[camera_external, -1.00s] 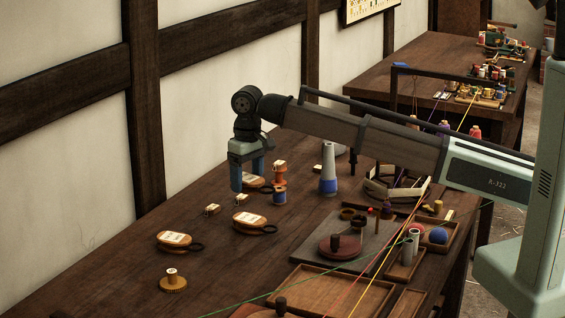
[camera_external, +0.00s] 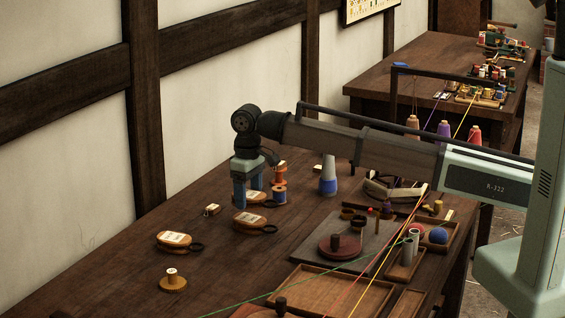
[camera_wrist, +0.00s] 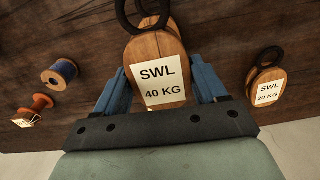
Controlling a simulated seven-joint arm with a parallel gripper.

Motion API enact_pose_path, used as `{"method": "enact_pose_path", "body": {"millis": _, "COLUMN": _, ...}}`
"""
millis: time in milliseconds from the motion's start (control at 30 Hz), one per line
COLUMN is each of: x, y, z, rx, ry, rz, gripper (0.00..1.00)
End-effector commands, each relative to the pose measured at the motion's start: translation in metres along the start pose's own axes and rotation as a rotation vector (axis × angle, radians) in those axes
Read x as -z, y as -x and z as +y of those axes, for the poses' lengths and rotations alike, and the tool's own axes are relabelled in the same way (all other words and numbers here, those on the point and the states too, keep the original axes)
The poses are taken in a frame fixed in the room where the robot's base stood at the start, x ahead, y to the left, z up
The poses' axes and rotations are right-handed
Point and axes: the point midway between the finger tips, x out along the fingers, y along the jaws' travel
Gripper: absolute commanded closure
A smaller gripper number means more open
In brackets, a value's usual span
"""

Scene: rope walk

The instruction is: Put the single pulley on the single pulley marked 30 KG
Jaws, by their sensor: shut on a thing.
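My gripper (camera_wrist: 162,88) is shut on a wooden pulley marked SWL 40 KG (camera_wrist: 158,80), with a blue finger on each side. In the external view my gripper (camera_external: 250,192) and this pulley (camera_external: 256,198) are over the far part of the table. How high it is held I cannot tell. A pulley marked 20 KG (camera_wrist: 266,88) lies to the right in the wrist view. No 30 KG mark is readable.
A blue spool (camera_wrist: 60,73) and an orange spool (camera_wrist: 34,110) stand close to my gripper. A white and blue cone (camera_external: 328,178) is behind them. A small tagged piece (camera_external: 212,209) and a round wooden piece (camera_external: 173,282) are left. The front left table is bare.

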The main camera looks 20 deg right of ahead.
Motion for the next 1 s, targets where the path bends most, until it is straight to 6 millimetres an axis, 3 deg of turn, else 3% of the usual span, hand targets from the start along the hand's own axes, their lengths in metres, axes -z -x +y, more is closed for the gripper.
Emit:
{"method": "enact_pose_path", "body": {"millis": 333, "x": 0.000, "y": -0.035, "z": 0.000, "rx": 0.000, "ry": 0.000, "rz": 0.000, "gripper": 0.70}}
{"method": "enact_pose_path", "body": {"millis": 733, "x": 0.000, "y": -0.040, "z": 0.000, "rx": 0.000, "ry": -0.001, "rz": 0.000, "gripper": 0.70}}
{"method": "enact_pose_path", "body": {"millis": 767, "x": 0.000, "y": -0.040, "z": 0.000, "rx": 0.000, "ry": -0.001, "rz": 0.000, "gripper": 0.28}}
{"method": "enact_pose_path", "body": {"millis": 1000, "x": 0.000, "y": -0.040, "z": 0.000, "rx": 0.000, "ry": -0.001, "rz": 0.000, "gripper": 0.05}}
